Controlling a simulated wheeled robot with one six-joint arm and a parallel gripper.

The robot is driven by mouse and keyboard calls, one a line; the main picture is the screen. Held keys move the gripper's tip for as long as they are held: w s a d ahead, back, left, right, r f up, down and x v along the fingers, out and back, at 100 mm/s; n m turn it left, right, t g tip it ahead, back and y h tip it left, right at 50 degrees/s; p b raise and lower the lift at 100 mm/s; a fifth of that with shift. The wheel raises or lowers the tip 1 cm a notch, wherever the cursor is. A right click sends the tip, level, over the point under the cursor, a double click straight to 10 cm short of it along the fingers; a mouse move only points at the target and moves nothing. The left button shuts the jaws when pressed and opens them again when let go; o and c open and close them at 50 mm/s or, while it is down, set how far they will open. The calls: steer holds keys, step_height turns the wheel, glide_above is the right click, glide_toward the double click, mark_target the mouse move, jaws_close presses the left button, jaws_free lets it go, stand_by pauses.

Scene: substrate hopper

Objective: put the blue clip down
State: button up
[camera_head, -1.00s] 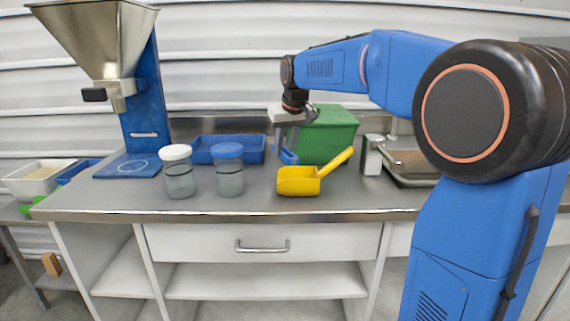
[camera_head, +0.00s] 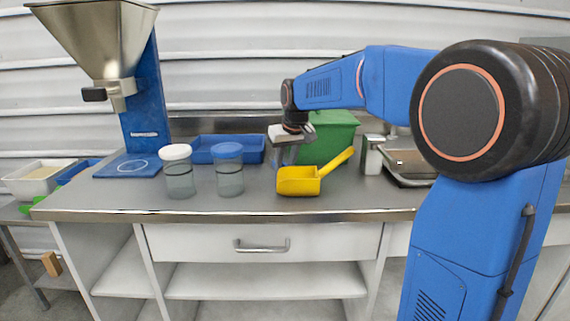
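My gripper (camera_head: 285,155) points down over the bench, just behind the yellow scoop (camera_head: 299,181). Its fingertips reach close to the bench top, and the scoop stands in front of the space below them. I cannot make out the blue clip now; it may be hidden behind the scoop or by the fingers. The view is too small to tell whether the fingers are open or shut.
A green bin (camera_head: 333,135) stands right behind my gripper, and a blue tray (camera_head: 213,142) lies to its left. Two jars, one white-lidded (camera_head: 178,172) and one blue-lidded (camera_head: 229,170), stand left of the scoop. A hopper (camera_head: 103,40) is at the far left.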

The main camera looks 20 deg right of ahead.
steer(key=shift+o, duration=1.4)
steer(key=shift+r, duration=0.15)
steer(key=v, duration=1.1)
steer(key=shift+s+r, duration=0.15)
steer(key=shift+r, duration=0.4)
steer(key=c, duration=0.3)
steer(key=r, duration=0.1)
steer(key=s+r, duration=0.1)
steer(key=r, duration=0.1)
steer(key=s+a+r, duration=0.1)
steer(key=shift+s+a+r, duration=0.15)
steer(key=shift+r, duration=0.2)
steer(key=c, duration=0.5)
steer(key=x, duration=1.2)
steer(key=shift+f, duration=0.15)
steer(key=shift+x, duration=2.55)
